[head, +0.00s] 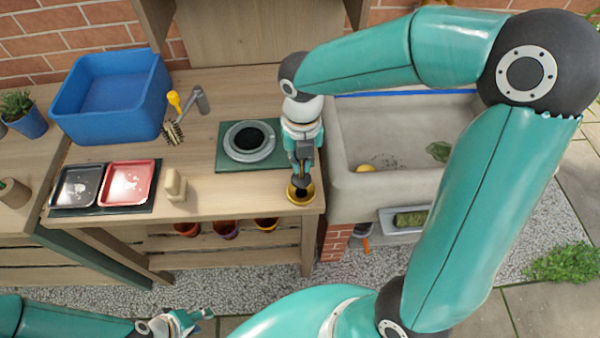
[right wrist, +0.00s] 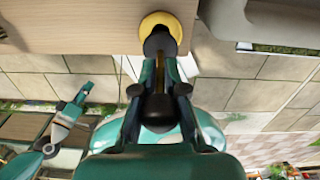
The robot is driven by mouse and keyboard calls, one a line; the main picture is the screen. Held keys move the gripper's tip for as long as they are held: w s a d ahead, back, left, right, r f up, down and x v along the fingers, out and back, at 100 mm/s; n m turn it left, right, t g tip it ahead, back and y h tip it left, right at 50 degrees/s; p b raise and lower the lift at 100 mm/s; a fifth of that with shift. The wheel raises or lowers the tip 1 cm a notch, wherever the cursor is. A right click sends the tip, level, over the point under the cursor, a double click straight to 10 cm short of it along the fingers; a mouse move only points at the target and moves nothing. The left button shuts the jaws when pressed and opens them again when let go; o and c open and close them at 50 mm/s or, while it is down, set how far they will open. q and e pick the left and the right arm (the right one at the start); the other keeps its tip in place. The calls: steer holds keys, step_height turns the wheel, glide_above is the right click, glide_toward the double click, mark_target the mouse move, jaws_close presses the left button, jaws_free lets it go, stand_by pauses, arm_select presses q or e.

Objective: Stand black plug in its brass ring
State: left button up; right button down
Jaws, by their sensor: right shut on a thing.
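The black plug (head: 301,183) is held upright, as far as I can tell, in my right gripper (head: 303,172) at the front right corner of the wooden bench. The brass ring (head: 293,198) lies on the bench directly under the plug. In the right wrist view the plug's dark end (right wrist: 158,41) overlaps the brass ring (right wrist: 168,20), with the gripper fingers (right wrist: 159,75) on either side. I cannot tell whether the plug's end is inside the ring or just above it. My left gripper (head: 195,320) is low at the bottom left, away from the bench; its jaw opening is unclear.
A stone sink (head: 365,185) adjoins the bench on the right. Black and red trays (head: 126,183), a beige block (head: 174,185) and a blue tub (head: 110,100) stand to the left.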

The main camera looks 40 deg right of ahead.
mark_target(300, 177)
steer(key=shift+w+f, duration=0.1)
steer(key=shift+f, duration=2.15)
steer(key=shift+f, duration=0.1)
steer(key=c, duration=1.2)
jaws_free()
step_height(300, 177, up, 12)
steer(key=shift+r, duration=0.15)
